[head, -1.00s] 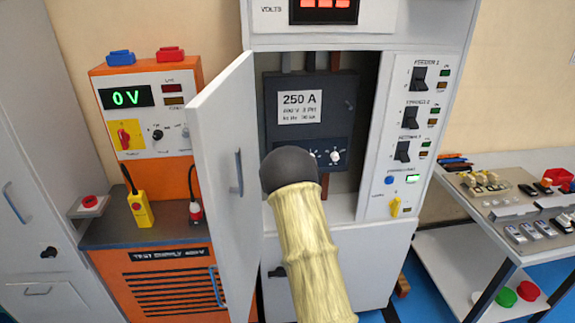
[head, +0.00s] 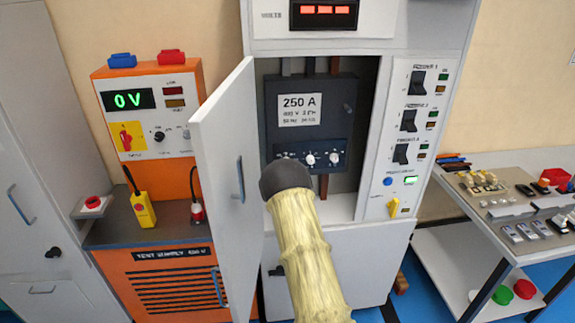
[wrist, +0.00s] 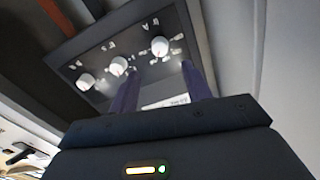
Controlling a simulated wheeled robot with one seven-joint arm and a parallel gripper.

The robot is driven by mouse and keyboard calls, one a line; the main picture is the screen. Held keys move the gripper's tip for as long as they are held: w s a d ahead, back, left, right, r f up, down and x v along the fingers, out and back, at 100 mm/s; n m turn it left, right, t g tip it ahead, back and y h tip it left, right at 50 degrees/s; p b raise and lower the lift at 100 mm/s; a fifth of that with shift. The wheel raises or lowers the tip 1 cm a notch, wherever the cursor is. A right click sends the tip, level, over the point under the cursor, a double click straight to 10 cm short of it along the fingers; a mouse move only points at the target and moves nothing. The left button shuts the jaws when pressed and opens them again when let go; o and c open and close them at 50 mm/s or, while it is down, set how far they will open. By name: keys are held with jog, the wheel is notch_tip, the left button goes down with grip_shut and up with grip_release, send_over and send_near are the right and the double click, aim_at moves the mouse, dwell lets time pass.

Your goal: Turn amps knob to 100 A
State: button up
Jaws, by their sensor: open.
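A dark breaker box (head: 340,97) labelled 250 A is inside the open cabinet. A row of small white knobs crosses its lower panel; one knob (head: 310,159) and another (head: 334,158) show clearly in the head view, the left end partly behind my arm. The wrist view shows three knobs: one on the left (wrist: 86,81), one in the middle (wrist: 118,66) and one on the right (wrist: 159,46). Their markings are too blurred to tell which is amps. My gripper (wrist: 163,78) is open and empty, its fingers just below the right knob. The head view hides it behind my arm.
The cabinet door (head: 226,180) stands open just left of my arm. The right panel with black switches (head: 408,120) borders the opening. An orange test supply (head: 165,275) stands left, a parts-laden table (head: 490,235) right.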

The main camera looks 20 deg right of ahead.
jog(key=p+x, duration=0.2)
jog(key=x, duration=0.6)
jog(key=shift+w, duration=0.2)
jog(key=shift+d, duration=0.1)
jog(key=c, duration=1)
jog(key=shift+f, duration=0.1)
